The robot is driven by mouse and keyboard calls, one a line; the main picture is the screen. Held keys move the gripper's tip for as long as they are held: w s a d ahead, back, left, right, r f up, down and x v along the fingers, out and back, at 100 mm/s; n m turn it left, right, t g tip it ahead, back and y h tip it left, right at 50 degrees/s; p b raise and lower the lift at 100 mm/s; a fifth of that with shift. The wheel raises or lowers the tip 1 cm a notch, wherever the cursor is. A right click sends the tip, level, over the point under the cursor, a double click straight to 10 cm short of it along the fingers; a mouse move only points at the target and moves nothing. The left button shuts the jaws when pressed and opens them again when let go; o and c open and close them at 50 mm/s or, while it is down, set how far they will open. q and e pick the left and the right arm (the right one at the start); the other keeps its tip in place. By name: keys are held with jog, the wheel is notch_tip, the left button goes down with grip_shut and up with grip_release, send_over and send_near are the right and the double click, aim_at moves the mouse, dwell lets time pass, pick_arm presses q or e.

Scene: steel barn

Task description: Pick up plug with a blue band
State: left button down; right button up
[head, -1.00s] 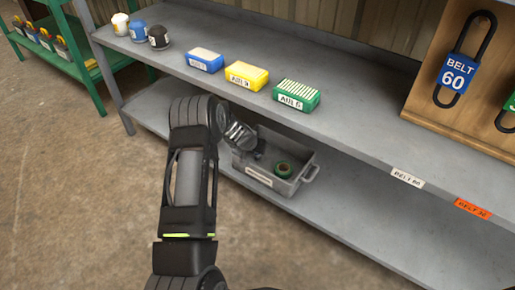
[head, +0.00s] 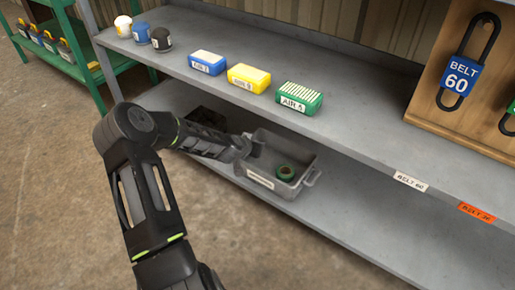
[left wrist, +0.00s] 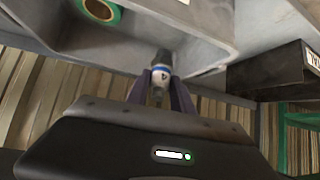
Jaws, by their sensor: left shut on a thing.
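A grey plug with a white and blue band (left wrist: 160,74) is between the fingers of my left gripper (left wrist: 159,88) in the left wrist view. The gripper is shut on it. In the head view my left gripper (head: 242,146) is at the left end of a grey bin (head: 296,185) on the lower shelf. The plug is too small and dark there to make out clearly. A green tape roll (head: 285,172) lies in the bin, and also shows in the left wrist view (left wrist: 101,10). My right gripper is not in view.
A dark box (head: 206,117) stands on the lower shelf behind my arm. The lower shelf right of the bin is clear.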

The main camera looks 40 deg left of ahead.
pick_arm(q)
jog(key=r, duration=0.2)
jog(key=s+r+p, duration=0.1)
jog(key=r, duration=0.2)
jog(key=shift+s+d+p, duration=0.1)
jog(key=shift+s+p, duration=0.1)
jog(key=shift+p, duration=0.1)
jog(key=s+d+g+p, duration=0.1)
jog(key=s+d+p, duration=0.1)
jog(key=s, duration=0.8)
jog(key=s+d+r+g+p, duration=0.1)
jog(key=s+p, duration=0.3)
jog(key=s, duration=0.6)
jog(key=shift+s+d+g+h+p, duration=0.25)
jog(key=shift+d+g+h+p, duration=0.05)
jog(key=shift+d+g, duration=0.45)
jog(key=shift+d+r, duration=0.1)
